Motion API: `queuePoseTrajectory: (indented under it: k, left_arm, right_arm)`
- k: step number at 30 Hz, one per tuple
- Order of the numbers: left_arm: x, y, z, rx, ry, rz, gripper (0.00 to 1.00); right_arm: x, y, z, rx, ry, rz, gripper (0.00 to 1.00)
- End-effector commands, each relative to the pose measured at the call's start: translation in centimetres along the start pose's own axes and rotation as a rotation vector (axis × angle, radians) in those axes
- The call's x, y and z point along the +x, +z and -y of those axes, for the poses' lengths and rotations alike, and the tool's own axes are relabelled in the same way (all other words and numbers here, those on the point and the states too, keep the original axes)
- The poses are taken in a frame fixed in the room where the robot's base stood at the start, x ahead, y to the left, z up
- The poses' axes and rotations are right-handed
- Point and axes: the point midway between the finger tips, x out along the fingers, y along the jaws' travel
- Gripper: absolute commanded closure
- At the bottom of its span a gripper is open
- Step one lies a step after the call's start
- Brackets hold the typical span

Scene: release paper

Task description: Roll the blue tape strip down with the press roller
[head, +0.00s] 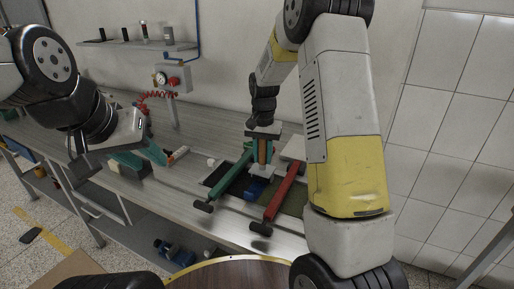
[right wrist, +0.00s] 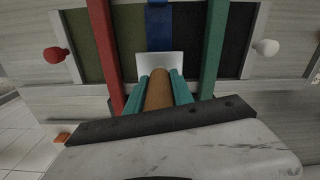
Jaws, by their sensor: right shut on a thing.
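My right gripper (head: 262,157) is shut on the brown wooden handle of the press roller (right wrist: 158,92); its teal fingers (right wrist: 163,85) flank the handle. The roller's pale grey head (right wrist: 160,65) is at the near end of the visible blue tape strip (right wrist: 159,25), overlapping it in the right wrist view. I cannot tell whether it presses on the strip. In the head view the blue strip (head: 256,188) shows between a green bar (head: 232,176) and a red bar (head: 284,190). My left gripper (head: 143,160) is open and empty over the bench at the left.
The bars flank the strip over dark and olive panels. A white knob (right wrist: 265,47) and a red knob (right wrist: 55,55) stand at the sides. A gauge box with a red coiled hose (head: 172,78) is behind. A small red-and-white item (head: 178,155) lies near my left gripper.

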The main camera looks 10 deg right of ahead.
Motion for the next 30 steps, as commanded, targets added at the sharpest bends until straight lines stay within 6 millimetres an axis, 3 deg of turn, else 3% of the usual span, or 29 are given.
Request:
queuePoseTrajectory:
  k: [30]
  left_arm:
    - [0.0,0.0,0.0,0.000,0.000,0.000,0.64]
  right_arm:
    - [0.1,3.6,0.7,-0.002,0.002,0.003,1.00]
